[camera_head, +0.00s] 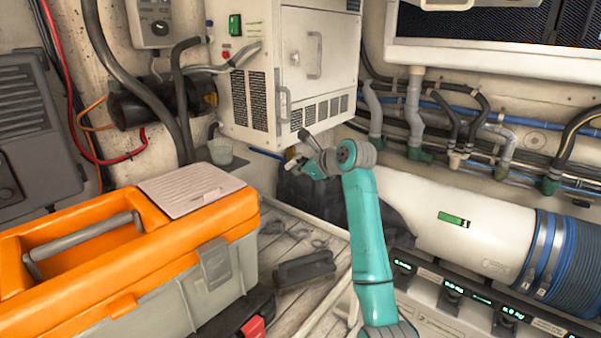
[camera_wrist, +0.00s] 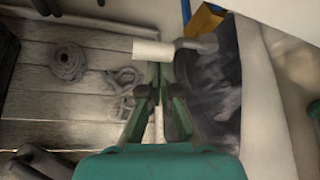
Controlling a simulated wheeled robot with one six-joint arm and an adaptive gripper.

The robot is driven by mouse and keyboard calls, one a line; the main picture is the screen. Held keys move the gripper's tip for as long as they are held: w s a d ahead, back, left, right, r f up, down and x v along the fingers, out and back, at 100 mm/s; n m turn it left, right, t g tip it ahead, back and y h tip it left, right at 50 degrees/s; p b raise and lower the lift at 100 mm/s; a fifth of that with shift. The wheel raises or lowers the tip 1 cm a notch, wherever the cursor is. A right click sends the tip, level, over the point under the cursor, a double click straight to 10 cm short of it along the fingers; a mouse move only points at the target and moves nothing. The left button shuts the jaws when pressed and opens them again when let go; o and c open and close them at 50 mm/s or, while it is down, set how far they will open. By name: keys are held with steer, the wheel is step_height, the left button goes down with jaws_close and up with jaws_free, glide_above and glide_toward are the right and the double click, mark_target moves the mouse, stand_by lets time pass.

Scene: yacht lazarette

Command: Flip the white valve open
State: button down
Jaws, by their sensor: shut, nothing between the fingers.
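The valve's white cylindrical grip (camera_wrist: 152,49) lies across the upper middle of the wrist view. A grey lever (camera_wrist: 197,44) joins it on the right, below a yellow-orange part (camera_wrist: 205,20). My gripper (camera_wrist: 158,72) is shut and empty, its fingertips at the grip's lower edge in the picture. I cannot tell whether they touch. In the head view my gripper (camera_head: 300,167) is below the white cabinet, near a small yellow part (camera_head: 291,153). The valve's grip is hard to make out there.
An orange and grey toolbox (camera_head: 100,255) fills the lower left. The white cabinet (camera_head: 285,70) hangs above my gripper. A large white cylinder (camera_head: 420,205) lies to the right, below pipes. Rope coils (camera_wrist: 68,62) lie on the plank floor (camera_wrist: 50,100).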

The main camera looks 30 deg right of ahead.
steer(key=shift+r, duration=0.45)
stand_by(0.4)
steer(key=shift+f, duration=0.1)
step_height(320, 180, down, 5)
steer(key=d+v, duration=0.1)
steer(key=v, duration=1)
steer(key=shift+w+d+r, duration=0.3)
steer(key=shift+w+d, duration=0.05)
steer(key=shift+d, duration=0.05)
